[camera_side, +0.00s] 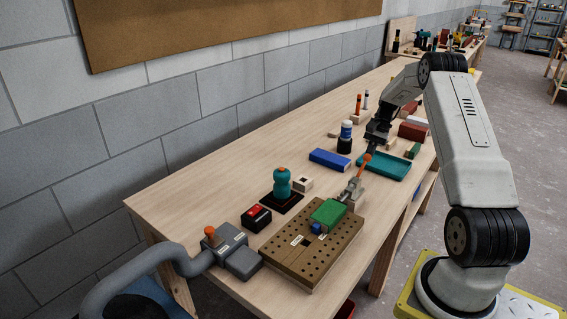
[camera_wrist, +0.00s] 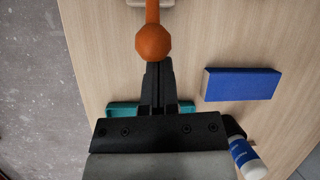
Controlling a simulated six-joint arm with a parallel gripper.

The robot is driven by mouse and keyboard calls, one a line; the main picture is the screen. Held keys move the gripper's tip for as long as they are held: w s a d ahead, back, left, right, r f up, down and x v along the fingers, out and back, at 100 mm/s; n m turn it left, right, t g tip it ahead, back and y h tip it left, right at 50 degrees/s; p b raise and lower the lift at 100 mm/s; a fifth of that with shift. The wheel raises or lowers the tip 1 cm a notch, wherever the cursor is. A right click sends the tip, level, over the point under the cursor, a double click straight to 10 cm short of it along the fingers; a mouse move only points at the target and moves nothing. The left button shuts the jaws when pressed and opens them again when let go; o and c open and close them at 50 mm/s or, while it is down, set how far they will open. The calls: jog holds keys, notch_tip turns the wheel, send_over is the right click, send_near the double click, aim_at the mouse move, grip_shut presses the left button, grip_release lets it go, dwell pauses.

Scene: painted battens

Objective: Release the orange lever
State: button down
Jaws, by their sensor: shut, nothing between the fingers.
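The orange lever (camera_side: 363,164) rises at a slant from a metal clamp (camera_side: 352,193) at the back of the brown perforated board. A green block (camera_side: 328,213) lies on the board in front of the clamp. In the wrist view the lever (camera_wrist: 153,42) shows a round orange knob and a stem running to the top edge. My gripper (camera_side: 371,149) is shut and empty at the lever's knob end. Its fingertips (camera_wrist: 153,66) meet the knob's near edge in the wrist view; I cannot tell whether they touch it. The clamp's holding tip is too small to make out.
The perforated board (camera_side: 290,262) has a small blue block (camera_side: 316,228) on it. A blue box (camera_side: 330,159), a teal tray (camera_side: 383,168) and a blue-and-white bottle (camera_side: 345,133) stand near my gripper. A teal knobbed piece (camera_side: 282,184) stands farther left. Bare tabletop lies toward the wall.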

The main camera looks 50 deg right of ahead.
jog(key=shift+a+r+h, duration=0.4)
jog(key=shift+r+h, duration=0.3)
dwell(0.8)
jog(key=shift+a+r+h, duration=0.65)
jog(key=shift+r+h, duration=0.15)
jog(key=shift+h, duration=0.2)
jog(key=shift+a+r+h, duration=0.5)
jog(key=shift+a+h, duration=0.15)
jog(key=shift+h, duration=0.2)
jog(key=shift+a+r+h, duration=0.5)
jog(key=shift+a+h, duration=0.1)
jog(key=shift+h, duration=0.25)
jog(key=shift+a+r+h, duration=0.2)
jog(key=shift+a+h, duration=0.15)
jog(key=shift+a, duration=0.35)
jog(key=shift+a+r+h, duration=0.25)
jog(key=shift+a+h, duration=0.05)
jog(key=shift+a, duration=0.4)
jog(key=shift+a+r+h, duration=0.2)
jog(key=shift+a+h, duration=0.15)
jog(key=shift+a, duration=0.45)
